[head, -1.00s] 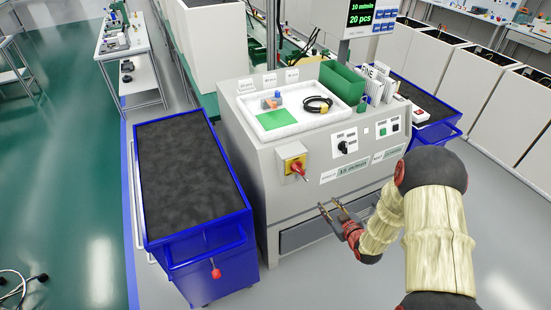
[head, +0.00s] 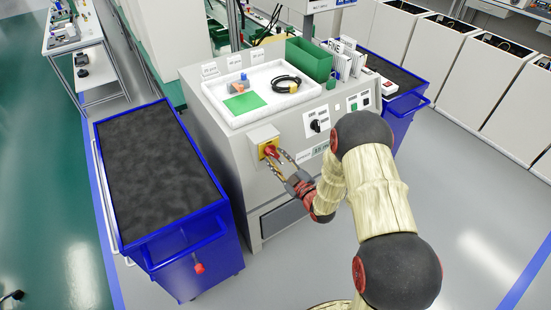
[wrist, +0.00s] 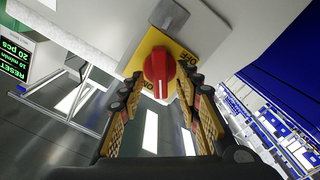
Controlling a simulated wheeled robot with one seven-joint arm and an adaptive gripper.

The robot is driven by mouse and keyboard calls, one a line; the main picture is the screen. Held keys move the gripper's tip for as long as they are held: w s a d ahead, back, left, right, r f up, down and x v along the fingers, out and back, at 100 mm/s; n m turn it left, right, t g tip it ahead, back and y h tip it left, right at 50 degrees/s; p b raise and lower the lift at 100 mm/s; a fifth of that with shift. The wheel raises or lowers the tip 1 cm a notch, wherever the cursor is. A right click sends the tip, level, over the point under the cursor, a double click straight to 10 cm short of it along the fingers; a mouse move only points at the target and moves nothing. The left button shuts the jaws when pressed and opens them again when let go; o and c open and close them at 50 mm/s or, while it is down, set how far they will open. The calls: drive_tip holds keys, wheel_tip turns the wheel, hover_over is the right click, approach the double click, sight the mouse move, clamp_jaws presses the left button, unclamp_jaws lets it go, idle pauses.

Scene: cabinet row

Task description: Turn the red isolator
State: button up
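The red isolator (head: 270,151) is a rotary knob on a yellow plate, fixed to a grey box on the front of the grey cabinet. In the wrist view the red knob (wrist: 159,71) has a white mark along its front and sits upper centre. My gripper (head: 277,160) is at the isolator, its two fingers pointing at it. In the wrist view my open gripper (wrist: 155,93) has a finger on each side of the knob's lower part. The right finger is close to the knob; I cannot tell whether either finger touches it. Part of the plate's lettering is hidden behind the fingers.
A blue cart (head: 160,180) with a dark top stands left of the cabinet. A white tray (head: 252,117) with a green card and black cable lies on top, beside a green bin (head: 309,60). A black selector knob (head: 316,126) is right of the isolator. A drawer (head: 283,217) is below.

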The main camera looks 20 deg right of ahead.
drive_tip(key=shift+w+a, duration=0.2)
drive_tip(key=shift+w, duration=0.35)
drive_tip(key=c, duration=0.4)
clamp_jaws()
